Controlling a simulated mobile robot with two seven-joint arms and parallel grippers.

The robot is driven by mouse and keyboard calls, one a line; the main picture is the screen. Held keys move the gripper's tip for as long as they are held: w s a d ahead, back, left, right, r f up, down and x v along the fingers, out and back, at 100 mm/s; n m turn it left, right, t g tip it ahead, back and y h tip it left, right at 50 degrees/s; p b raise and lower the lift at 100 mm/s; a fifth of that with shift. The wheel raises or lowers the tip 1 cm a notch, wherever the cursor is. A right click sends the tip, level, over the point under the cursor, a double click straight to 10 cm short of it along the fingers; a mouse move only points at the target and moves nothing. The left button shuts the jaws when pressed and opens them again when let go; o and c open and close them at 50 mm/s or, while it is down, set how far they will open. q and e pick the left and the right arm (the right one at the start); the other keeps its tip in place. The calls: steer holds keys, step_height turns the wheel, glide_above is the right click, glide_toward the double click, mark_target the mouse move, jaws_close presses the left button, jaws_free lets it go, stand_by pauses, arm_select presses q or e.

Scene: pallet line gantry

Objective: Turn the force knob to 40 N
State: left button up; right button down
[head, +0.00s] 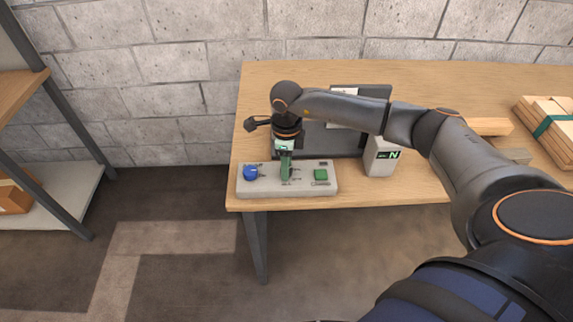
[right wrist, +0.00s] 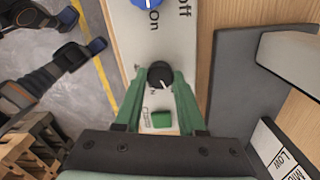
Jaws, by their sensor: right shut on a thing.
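The grey control panel (head: 304,189) lies at the front left of the table. The force knob (right wrist: 160,75) is a small black dial with a white pointer mark, seen in the right wrist view. The mark points toward the bottom and slightly right of that picture; the scale print is mostly hidden. My right gripper (head: 286,177) reaches down over the panel's middle, its green fingers (right wrist: 160,78) shut on the knob from both sides. In the head view the gripper hides the knob. A grey box with a green "N" display (head: 389,155) stands to the right; its number is unreadable.
A blue knob (head: 250,172) with On and Off marks is left of the gripper, and a green button (head: 320,174) is right of it. A dark plate (head: 345,143) lies behind. Wood pieces (head: 552,125) lie at the right. Shelves (head: 62,197) stand left.

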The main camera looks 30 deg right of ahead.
steer(key=m, duration=0.5)
steer(key=shift+m, duration=0.4)
steer(key=m+p, duration=0.1)
steer(key=m, duration=0.4)
steer(key=m+p, duration=0.1)
steer(key=m, duration=0.4)
steer(key=shift+r+m+p, duration=0.1)
steer(key=shift+m+p, duration=0.3)
steer(key=m+p, duration=0.2)
steer(key=m, duration=0.3)
steer(key=shift+m, duration=0.3)
steer(key=c, duration=0.5)
jaws_free()
steer(key=shift+a, duration=0.1)
step_height(320, 180, up, 12)
steer(key=b, duration=0.1)
steer(key=shift+r, duration=0.2)
